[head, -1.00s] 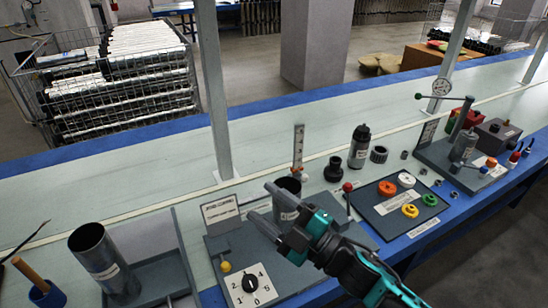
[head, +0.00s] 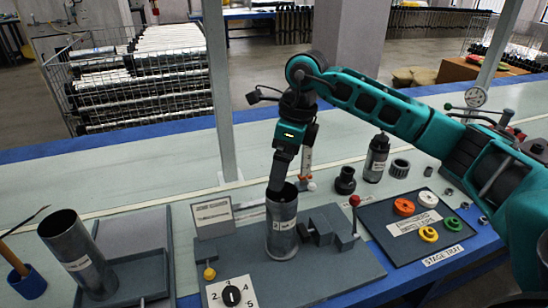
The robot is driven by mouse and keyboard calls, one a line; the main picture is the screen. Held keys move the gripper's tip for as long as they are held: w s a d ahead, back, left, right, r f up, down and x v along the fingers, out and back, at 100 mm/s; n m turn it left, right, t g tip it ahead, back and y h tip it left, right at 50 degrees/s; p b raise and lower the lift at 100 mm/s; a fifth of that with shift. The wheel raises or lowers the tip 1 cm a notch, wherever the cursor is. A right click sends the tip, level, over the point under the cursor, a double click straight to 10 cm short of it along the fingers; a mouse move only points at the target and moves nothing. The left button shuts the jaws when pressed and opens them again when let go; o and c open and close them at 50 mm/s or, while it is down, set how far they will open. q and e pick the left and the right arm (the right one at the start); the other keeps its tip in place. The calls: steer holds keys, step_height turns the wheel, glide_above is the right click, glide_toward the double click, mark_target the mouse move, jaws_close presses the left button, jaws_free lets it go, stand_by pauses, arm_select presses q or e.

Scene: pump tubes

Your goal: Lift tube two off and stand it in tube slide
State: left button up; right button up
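A grey metal tube (head: 281,238) with a pale label stands upright on the grey fixture plate (head: 335,272), beside a grey clamp block (head: 325,222). My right gripper (head: 278,186) points down at the tube's open top, its tip overlapping the rim. I cannot tell whether its fingers grip the wall or are apart. A second, wider grey tube (head: 76,250) leans at the left, at the side of a shallow grey tray (head: 142,272) that may be the tube slide. My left gripper is not in view.
A numbered dial (head: 232,293), a yellow knob (head: 209,273) and a small sign stand at the fixture's left. A red-topped lever (head: 355,201) is at its right. The stage tray (head: 452,232) with coloured rings lies farther right. The bench behind is largely clear.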

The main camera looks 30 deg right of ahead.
mark_target(282, 200)
steer(key=shift+h, duration=0.5)
steer(key=f, duration=0.3)
steer(key=w+f+b, duration=0.1)
steer(key=f, duration=0.7)
steer(key=shift+w+d, duration=0.25)
steer(key=shift+d, duration=0.15)
steer(key=shift+f, duration=0.5)
steer(key=shift+c, duration=0.5)
steer(key=c, duration=1)
steer(key=o, duration=0.8)
steer(key=shift+c, duration=0.2)
steer(key=c, duration=0.8)
steer(key=shift+o, duration=0.2)
steer(key=shift+r, duration=0.1)
